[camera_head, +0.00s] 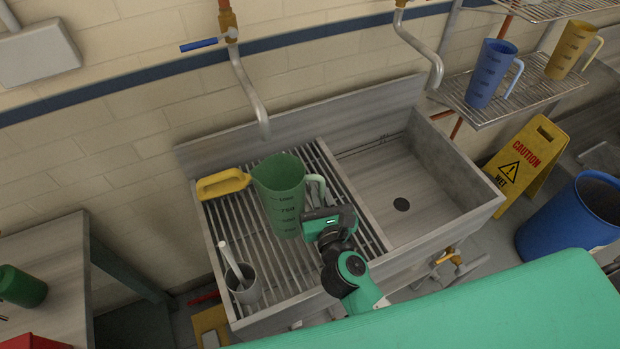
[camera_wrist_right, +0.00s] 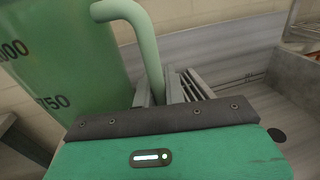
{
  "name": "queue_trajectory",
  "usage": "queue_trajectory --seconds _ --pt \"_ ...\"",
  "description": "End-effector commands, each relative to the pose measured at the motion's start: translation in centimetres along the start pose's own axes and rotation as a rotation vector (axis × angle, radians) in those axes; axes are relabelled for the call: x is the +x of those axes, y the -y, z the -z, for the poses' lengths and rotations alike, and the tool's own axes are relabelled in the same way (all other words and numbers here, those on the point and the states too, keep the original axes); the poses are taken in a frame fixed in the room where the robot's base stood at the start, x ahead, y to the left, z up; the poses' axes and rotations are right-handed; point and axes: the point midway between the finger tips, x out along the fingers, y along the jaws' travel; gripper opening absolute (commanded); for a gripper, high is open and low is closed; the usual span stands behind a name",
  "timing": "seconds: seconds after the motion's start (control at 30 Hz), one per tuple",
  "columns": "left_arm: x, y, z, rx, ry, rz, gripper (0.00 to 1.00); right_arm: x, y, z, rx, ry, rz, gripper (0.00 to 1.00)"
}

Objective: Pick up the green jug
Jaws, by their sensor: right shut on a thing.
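The green jug (camera_head: 280,195), with dark measuring marks, is upright over the slatted drainboard on the left of the sink unit. I cannot tell whether its base touches the slats. My right gripper (camera_head: 321,212) is at the jug's right side, by its pale green handle (camera_head: 318,184). In the right wrist view the handle (camera_wrist_right: 150,50) comes down between the two grey fingers of my right gripper (camera_wrist_right: 167,90), which is shut on it. Part of the jug body (camera_wrist_right: 65,60) fills the left of that view. My left gripper is not in view.
The sink basin (camera_head: 400,180) is empty. A faucet spout (camera_head: 250,90) hangs above. Blue (camera_head: 490,75) and yellow (camera_head: 570,48) jugs stand on racks at right.

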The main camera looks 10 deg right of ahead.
Motion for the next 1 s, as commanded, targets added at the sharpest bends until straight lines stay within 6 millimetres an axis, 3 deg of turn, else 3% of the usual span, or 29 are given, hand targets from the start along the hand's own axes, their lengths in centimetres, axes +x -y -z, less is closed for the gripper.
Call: queue_trajectory --seconds 0.2,0.5,0.7,1.0 --pt "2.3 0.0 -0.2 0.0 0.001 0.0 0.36 -4.9 1.0 0.5 0.0 -0.001 -0.001 0.0" --pt "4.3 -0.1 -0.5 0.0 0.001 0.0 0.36 -9.6 1.9 0.3 0.001 0.0 -0.001 0.0" --pt "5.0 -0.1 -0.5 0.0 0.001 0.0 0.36 -11.2 2.3 0.1 0.001 0.001 0.0 0.0" --pt "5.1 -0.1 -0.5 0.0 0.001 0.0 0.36 -11.7 2.4 -0.1 0.0 0.002 0.0 0.0"
